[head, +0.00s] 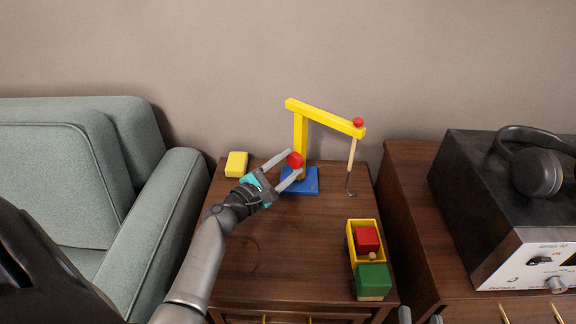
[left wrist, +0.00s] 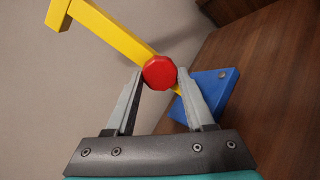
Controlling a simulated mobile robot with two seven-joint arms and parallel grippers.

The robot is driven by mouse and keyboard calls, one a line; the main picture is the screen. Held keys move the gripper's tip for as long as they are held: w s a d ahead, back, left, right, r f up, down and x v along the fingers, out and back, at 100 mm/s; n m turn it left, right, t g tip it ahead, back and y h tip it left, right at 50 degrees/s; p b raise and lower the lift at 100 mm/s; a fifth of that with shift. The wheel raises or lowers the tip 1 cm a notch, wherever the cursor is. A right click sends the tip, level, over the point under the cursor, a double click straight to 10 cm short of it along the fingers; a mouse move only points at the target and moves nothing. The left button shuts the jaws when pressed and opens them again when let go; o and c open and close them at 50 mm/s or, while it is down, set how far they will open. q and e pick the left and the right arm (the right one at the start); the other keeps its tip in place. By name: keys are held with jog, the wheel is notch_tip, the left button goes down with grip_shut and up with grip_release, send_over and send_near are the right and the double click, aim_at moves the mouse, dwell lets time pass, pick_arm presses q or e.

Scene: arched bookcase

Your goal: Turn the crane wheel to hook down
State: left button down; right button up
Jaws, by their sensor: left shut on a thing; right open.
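A toy crane with a yellow mast and arm (head: 325,117) stands on a blue base (head: 303,183) at the back of the wooden cabinet. Its red wheel (head: 295,160) is low on the mast; it also shows in the left wrist view (left wrist: 159,72). My left gripper (head: 295,162) is shut on the red wheel, one finger on either side. A cord hangs from the arm's tip with a dark hook (head: 349,188) at its end, close to the cabinet top. My right gripper (head: 419,316) shows only as fingertips at the bottom edge, apart and empty.
A yellow block (head: 236,164) lies left of the crane. A sofa (head: 165,220) stands left, a dark stereo box (head: 490,210) with headphones right.

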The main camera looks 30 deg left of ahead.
pick_arm(q)
jog(key=m, duration=0.5)
jog(key=shift+m, duration=0.3)
jog(key=m, duration=0.5)
jog(key=shift+r, duration=0.1)
pick_arm(e)
jog(key=shift+f, duration=0.15)
pick_arm(q)
jog(key=shift+m, duration=0.4)
jog(key=shift+c, duration=1.3)
grip_release()
jog(key=s+p, duration=0.1)
jog(key=s, duration=0.4)
jog(key=s+a, duration=0.1)
jog(key=s, duration=0.4)
jog(key=s+p, duration=0.1)
jog(key=s, duration=0.4)
jog(key=shift+s+a+p, duration=0.15)
jog(key=shift+a+p, duration=0.15)
pick_arm(e)
jog(key=d+f+g+h, duration=0.1)
jog(key=g, duration=0.1)
jog(key=w+d+f+g+h, duration=0.1)
jog(key=d+g, duration=0.1)
jog(key=shift+f+n+g, duration=0.3)
jog(key=shift+n, duration=0.1)
pick_arm(q)
jog(key=shift+d, duration=0.1)
pick_arm(e)
jog(key=shift+s, duration=0.1)
